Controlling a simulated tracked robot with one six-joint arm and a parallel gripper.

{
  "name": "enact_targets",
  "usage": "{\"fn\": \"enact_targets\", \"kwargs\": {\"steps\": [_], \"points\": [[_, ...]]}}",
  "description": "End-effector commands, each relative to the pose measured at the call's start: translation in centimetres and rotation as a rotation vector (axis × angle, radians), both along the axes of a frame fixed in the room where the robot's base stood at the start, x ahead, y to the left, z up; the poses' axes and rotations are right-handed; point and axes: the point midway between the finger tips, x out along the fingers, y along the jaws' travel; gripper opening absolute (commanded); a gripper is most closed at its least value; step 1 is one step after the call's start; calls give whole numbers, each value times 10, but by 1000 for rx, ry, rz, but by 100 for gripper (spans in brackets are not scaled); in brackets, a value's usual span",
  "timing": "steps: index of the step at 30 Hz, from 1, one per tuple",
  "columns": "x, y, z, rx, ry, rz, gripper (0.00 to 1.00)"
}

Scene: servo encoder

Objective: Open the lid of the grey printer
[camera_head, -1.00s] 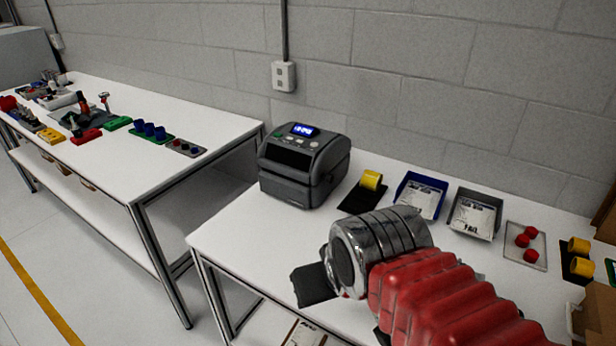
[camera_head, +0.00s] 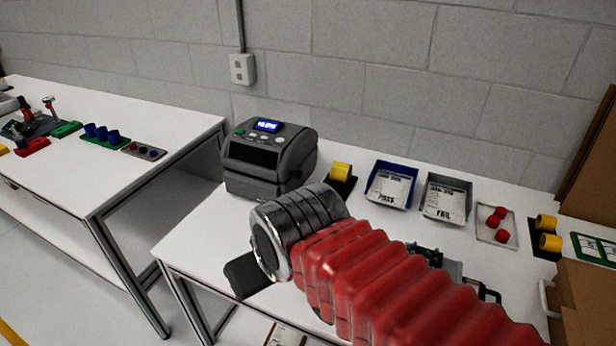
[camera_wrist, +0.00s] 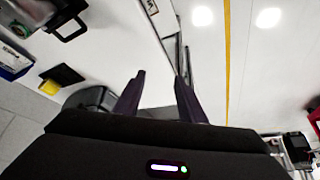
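The dark grey printer (camera_head: 265,160) stands on the white bench, with a lit blue display and buttons on its top front. Its lid looks shut. Part of it shows in the wrist view (camera_wrist: 92,98) behind my gripper. My gripper (camera_head: 248,277) is in front of the printer, near the bench's front edge, and apart from it. In the wrist view its two fingers (camera_wrist: 160,76) are spread with nothing between them. My wrist hides a little of the printer's lower right part.
Right of the printer are a yellow roll (camera_head: 341,172), a blue PASS tray (camera_head: 408,205), a grey FAIL tray (camera_head: 446,217) and a plate of red parts (camera_head: 488,238). A cardboard box (camera_head: 592,308) is at the right. Another bench (camera_head: 150,180) stands left across a gap.

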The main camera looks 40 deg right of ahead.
Motion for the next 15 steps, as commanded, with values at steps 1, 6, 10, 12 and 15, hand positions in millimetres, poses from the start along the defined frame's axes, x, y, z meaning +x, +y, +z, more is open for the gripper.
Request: {"fn": "enact_targets", "kwargs": {"steps": [1, 6, 10, 12, 15], "points": [[0, 0, 0, 4, 4, -6, 40], [3, -2, -5, 54, 49, -62, 40], [8, 0, -12, 133, 118, -147, 40], [11, -1, -17, 191, 161, -211, 40], [17, -3, -22, 276, 223, -301, 40]]}}
